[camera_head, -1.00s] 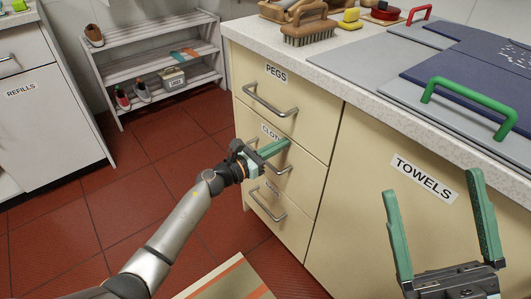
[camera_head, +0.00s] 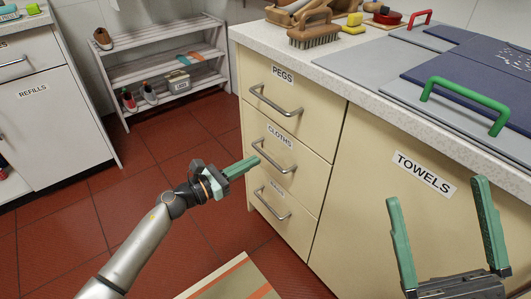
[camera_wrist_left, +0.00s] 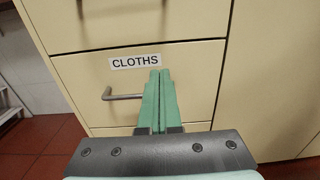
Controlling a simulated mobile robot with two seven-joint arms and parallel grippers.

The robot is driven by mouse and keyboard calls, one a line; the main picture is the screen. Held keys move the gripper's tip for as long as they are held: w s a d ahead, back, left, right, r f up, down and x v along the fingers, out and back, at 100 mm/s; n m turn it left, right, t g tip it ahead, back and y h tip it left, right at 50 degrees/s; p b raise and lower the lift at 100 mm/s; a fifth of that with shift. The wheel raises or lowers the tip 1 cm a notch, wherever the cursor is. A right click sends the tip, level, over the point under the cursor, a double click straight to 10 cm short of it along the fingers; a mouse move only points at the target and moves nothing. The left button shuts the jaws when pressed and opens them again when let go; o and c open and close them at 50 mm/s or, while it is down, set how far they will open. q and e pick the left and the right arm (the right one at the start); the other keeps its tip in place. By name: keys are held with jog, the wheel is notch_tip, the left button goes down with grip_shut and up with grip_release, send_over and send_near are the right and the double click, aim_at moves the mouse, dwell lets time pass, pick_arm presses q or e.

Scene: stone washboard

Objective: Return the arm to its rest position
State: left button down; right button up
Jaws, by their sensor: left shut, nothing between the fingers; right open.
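My left gripper (camera_head: 240,168) is in front of the cream drawer unit, with its green fingers shut together and nothing between them. In the left wrist view its fingers (camera_wrist_left: 160,78) point at the drawer labelled CLOTHS (camera_wrist_left: 195,75), which looks closed. The CLOTHS drawer's handle (camera_head: 275,158) is just right of the fingertips in the head view and looks apart from them. My right gripper (camera_head: 440,195) is open and empty at the lower right, in front of the TOWELS front (camera_head: 370,200).
A PEGS drawer (camera_head: 300,105) is above and another drawer (camera_head: 280,215) below; both look closed. The counter holds a brush (camera_head: 316,36) and a green handle (camera_head: 465,97). A shoe rack (camera_head: 165,95) stands at the back. The red floor left of the drawers is clear; a striped mat lies in front (camera_head: 240,285).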

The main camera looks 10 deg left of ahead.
pick_arm(q)
jog(key=shift+v, duration=1)
